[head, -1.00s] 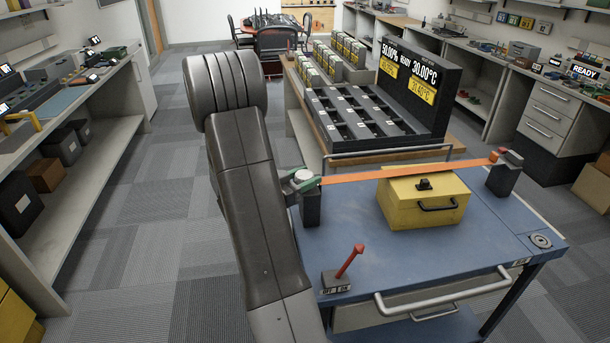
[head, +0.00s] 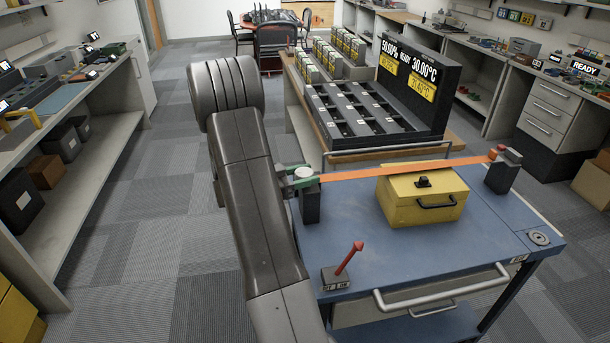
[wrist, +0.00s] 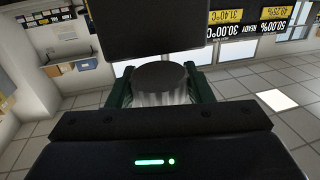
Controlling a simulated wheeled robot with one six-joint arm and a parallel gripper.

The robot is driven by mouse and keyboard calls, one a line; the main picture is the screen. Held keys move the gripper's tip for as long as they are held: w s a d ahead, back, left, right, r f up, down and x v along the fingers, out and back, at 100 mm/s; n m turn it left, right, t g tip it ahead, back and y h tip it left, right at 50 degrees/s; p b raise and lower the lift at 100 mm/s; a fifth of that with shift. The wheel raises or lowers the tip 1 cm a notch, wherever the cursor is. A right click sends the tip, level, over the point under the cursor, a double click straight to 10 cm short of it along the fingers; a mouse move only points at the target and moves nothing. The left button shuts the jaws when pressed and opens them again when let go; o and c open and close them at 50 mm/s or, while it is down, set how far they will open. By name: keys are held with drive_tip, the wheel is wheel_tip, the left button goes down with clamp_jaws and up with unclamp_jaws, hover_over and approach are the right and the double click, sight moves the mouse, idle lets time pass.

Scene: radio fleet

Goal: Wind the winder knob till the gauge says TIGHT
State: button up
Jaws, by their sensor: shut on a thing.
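The winder knob (head: 304,173) is a pale round cap on a dark post at the left end of the blue cart. In the wrist view it is a ribbed grey cylinder (wrist: 162,82) with a dark top. My gripper (head: 303,183) is shut on it, with a green finger on either side. An orange strap (head: 400,169) runs straight from this post over the yellow case (head: 424,205) to a dark right post (head: 502,172). I cannot make out a gauge reading or the word TIGHT.
A red lever (head: 349,259) stands on the blue cart (head: 420,255) in front of the knob. A black slotted rack (head: 370,110) with a display is on the bench behind. Grey carpet lies free to the left (head: 140,240).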

drive_tip(key=o, duration=1)
drive_tip(key=b+v, duration=0.1)
drive_tip(key=v, duration=1.3)
drive_tip(key=shift+d+b, duration=0.1)
drive_tip(key=shift+b, duration=0.2)
drive_tip(key=p+x, duration=0.1)
drive_tip(key=x, duration=1.3)
drive_tip(key=shift+p, duration=0.3)
